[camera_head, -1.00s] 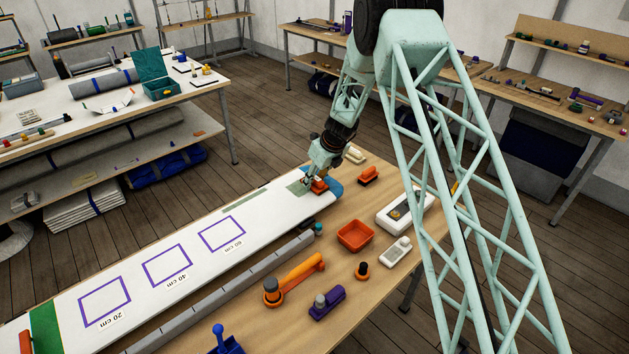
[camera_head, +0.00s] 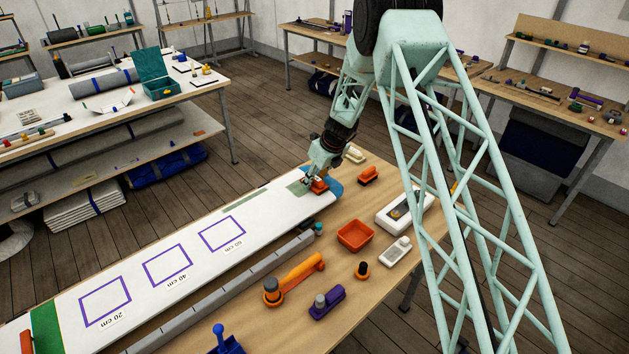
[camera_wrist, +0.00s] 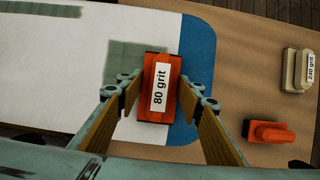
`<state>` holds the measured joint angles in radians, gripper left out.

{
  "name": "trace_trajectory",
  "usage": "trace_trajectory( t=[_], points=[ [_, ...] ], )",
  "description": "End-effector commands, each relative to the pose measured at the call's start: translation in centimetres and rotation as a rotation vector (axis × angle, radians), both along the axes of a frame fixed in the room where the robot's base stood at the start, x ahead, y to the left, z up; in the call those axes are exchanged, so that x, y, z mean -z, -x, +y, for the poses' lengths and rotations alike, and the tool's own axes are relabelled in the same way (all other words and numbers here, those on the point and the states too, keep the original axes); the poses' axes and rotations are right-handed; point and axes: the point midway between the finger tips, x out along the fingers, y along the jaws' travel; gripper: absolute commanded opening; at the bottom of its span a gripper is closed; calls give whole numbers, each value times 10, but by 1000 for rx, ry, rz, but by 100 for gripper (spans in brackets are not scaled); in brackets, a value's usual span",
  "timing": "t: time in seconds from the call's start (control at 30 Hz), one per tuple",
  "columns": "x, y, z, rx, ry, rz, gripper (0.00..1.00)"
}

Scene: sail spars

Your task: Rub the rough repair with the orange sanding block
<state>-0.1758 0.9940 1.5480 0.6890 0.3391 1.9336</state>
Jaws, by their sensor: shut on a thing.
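My gripper (camera_head: 313,180) is shut on an orange sanding block (camera_wrist: 160,88) labelled "80 grit". In the wrist view the block sits between the two fingers, over the white board (camera_wrist: 60,65) and against the edge of its blue end (camera_wrist: 197,60). A grey-green rough patch (camera_wrist: 135,58) lies on the board beside and partly under the block. In the head view the patch (camera_head: 297,187) shows just left of the block (camera_head: 319,186). Whether the block touches the surface I cannot tell.
A second orange block (camera_head: 368,175) and a cream "240 grit" block (camera_head: 355,155) lie beyond the board's blue end. An orange tray (camera_head: 355,236), a white device (camera_head: 397,251) and an orange-handled tool (camera_head: 295,278) lie along the bench. A grey rail (camera_head: 220,288) runs beside the board.

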Motion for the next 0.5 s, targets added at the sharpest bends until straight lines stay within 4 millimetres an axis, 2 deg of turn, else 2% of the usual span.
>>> trace_trajectory(
  t=[0.5],
  points=[
    [2,15,15,-2,-1,5,25]
  ],
)
